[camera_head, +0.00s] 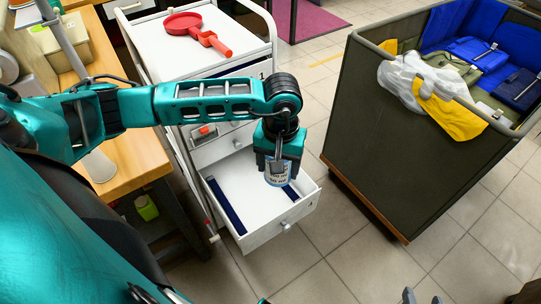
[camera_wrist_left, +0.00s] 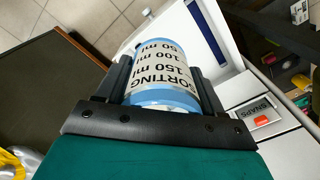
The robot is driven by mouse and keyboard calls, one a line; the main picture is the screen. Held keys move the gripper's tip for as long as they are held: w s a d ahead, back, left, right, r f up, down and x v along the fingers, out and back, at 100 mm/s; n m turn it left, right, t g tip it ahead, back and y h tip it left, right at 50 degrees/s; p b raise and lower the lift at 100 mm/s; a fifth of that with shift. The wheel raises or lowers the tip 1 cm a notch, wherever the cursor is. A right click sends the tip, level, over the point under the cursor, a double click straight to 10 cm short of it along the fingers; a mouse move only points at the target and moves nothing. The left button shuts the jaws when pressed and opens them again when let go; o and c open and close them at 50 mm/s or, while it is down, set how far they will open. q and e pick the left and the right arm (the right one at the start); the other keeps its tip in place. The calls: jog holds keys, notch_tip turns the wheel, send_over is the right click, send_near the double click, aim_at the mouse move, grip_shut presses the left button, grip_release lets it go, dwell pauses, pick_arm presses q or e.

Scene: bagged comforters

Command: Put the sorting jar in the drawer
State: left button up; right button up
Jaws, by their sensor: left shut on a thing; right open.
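The sorting jar (camera_head: 277,178) is a small jar with a pale label and blue ends. In the left wrist view the jar (camera_wrist_left: 165,70) shows the word SORTING and ml marks. My left gripper (camera_head: 279,165) is shut on it, pointing down over the open drawer. The drawer (camera_head: 262,238) is white, pulled out of the cart, with dark blue strips inside. Whether the jar touches the drawer floor is not clear. My right gripper (camera_head: 423,298) shows only its fingertips at the bottom edge, apart and empty.
The white cart (camera_head: 160,40) carries a red pan-like tool (camera_head: 200,34) on top. A red item (camera_head: 205,130) sits in a higher compartment, by a SNAPS label (camera_wrist_left: 262,110). A large dark bin (camera_head: 400,140) with bagged, blue and yellow items stands right. A wooden bench (camera_head: 135,160) is left.

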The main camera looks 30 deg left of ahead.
pick_arm(q)
jog(key=w+a+f+n+b, duration=0.1)
jog(key=a+f+n+b, duration=0.1)
jog(key=f+b, duration=0.4)
jog(key=w+a+f+n+b, duration=0.2)
jog(key=f+n+b, duration=0.2)
jog(key=f+b, duration=0.3)
jog(key=shift+a+f, duration=0.15)
jog(key=shift+a, duration=0.1)
pick_arm(e)
notch_tip(320, 180, down, 10)
jog(key=w+a+y, duration=0.1)
jog(key=a, duration=0.2)
jog(key=shift+w+f, duration=0.15)
jog(key=shift+w, duration=0.15)
jog(key=shift+w, duration=0.1)
